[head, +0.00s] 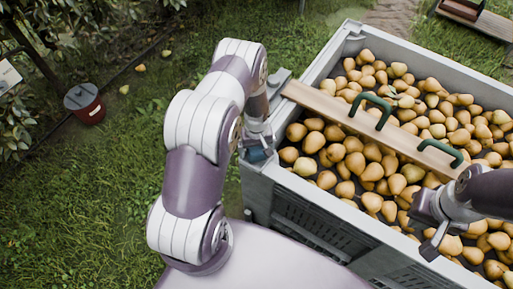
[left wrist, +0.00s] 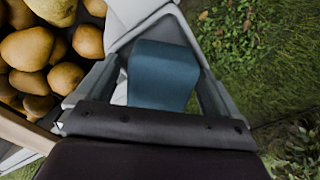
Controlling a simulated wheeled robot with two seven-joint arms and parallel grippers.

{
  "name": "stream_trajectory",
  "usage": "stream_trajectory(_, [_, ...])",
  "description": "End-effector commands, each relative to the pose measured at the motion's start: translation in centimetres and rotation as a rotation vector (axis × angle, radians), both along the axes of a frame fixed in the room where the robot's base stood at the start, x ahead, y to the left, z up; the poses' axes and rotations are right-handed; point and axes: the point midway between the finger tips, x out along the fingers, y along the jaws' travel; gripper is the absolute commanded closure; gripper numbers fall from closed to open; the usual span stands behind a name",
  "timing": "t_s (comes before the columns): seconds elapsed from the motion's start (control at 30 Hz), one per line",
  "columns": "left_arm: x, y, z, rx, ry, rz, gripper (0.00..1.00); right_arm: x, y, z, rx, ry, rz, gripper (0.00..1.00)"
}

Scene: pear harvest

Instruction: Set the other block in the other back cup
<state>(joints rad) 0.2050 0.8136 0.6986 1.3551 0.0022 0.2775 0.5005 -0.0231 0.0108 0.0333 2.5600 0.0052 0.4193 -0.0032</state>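A blue block (head: 258,155) is at the front-left corner of the grey crate (head: 318,200), under my left gripper (head: 257,141). I cannot clearly make out a back cup or a second block.
Many pears (head: 372,165) fill the crate. A wooden board (head: 365,123) with green handles (head: 371,108) lies across it. A grey fitting (head: 280,79) is on the crate's left side. A red bucket (head: 86,104) stands on the grass at the left, with open grass between.

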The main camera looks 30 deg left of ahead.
Motion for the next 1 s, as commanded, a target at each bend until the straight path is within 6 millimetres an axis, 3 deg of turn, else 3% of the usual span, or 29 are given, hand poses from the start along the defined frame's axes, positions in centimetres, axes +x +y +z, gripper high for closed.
stream_trajectory(0.13, [0.0,0.0,0.3,0.000,0.000,0.000,0.05,0.0,0.0,0.2,0.000,0.000,0.000,1.00])
stream_trajectory(0.27, [0.1,0.0,2.1,0.001,-0.002,0.000,0.05,0.0,0.0,0.9,0.000,-0.001,0.000,1.00])
stream_trajectory(0.5, [0.1,0.0,8.7,0.001,-0.006,0.000,0.05,0.0,0.0,1.3,0.000,0.000,0.000,1.00])
stream_trajectory(0.77, [0.0,-0.2,13.1,0.000,-0.004,-0.012,0.05,0.0,0.0,1.4,0.000,0.000,0.000,1.00])
stream_trajectory(0.87, [-1.0,-1.8,16.9,0.005,-0.025,-0.125,0.05,0.0,0.0,1.5,0.000,0.000,0.000,1.00])
stream_trajectory(1.0, [-5.8,-5.6,24.3,0.020,-0.079,-0.418,0.05,0.0,0.0,1.4,0.000,0.000,0.000,1.00])
